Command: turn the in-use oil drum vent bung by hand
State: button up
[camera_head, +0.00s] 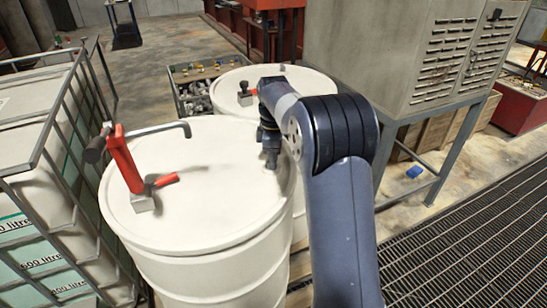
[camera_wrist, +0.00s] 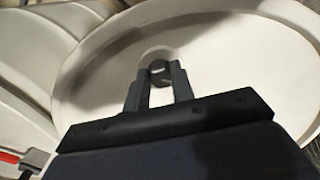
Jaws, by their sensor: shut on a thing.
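The near white drum (camera_head: 215,210) stands upright with a red-handled pump on its lid. My gripper (camera_head: 271,162) points down at the right side of that lid, close to the rim. In the wrist view my gripper (camera_wrist: 160,92) is shut on a small dark round bung (camera_wrist: 158,69), with one finger on each side of it. The bung sits in a shallow recess in the white lid (camera_wrist: 240,55). In the head view my gripper hides the bung. Whether the bung is turned cannot be told.
The red hand pump (camera_head: 124,160) with its bent spout rises from the lid's left side. A second white drum (camera_head: 300,82) stands behind. A caged tank (camera_head: 45,180) is at left, and a grey louvred cabinet (camera_head: 400,50) on legs is at right.

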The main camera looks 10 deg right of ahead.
jog(key=shift+c, duration=0.7)
jog(key=shift+m, duration=0.3)
